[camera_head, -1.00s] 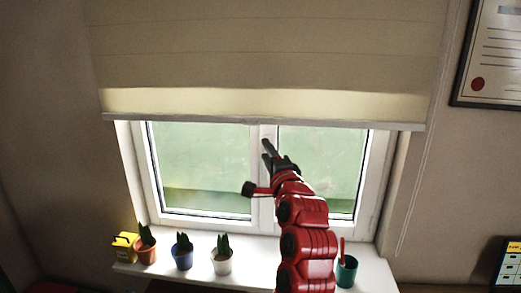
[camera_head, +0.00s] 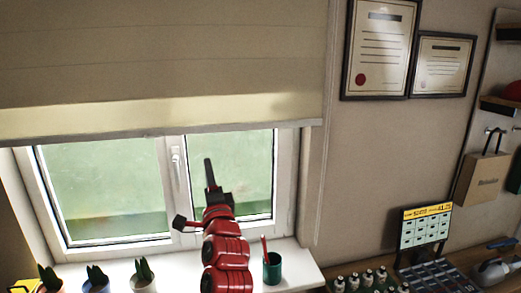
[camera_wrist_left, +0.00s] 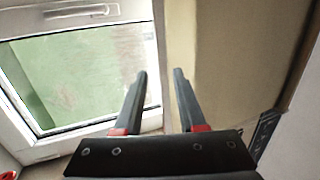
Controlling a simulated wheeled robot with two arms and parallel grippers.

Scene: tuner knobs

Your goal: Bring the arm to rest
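My left arm is red and rises from the bottom of the head view in front of the window. Its left gripper (camera_head: 209,174) points up before the right window pane. In the left wrist view the left gripper (camera_wrist_left: 160,75) shows two dark fingers with red bases, spread apart with nothing between them. The window frame and pane (camera_wrist_left: 80,80) lie behind the left finger, and a beige surface (camera_wrist_left: 225,60) behind the right one. My right gripper is not in either view.
A teal cup (camera_head: 272,270) with a red stick and several potted plants (camera_head: 144,274) stand on the white sill. A blind (camera_head: 160,60) hangs above. Framed certificates (camera_head: 380,45) are on the wall. A counter at the right holds bottles (camera_head: 367,280) and a yellow-topped display (camera_head: 425,228).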

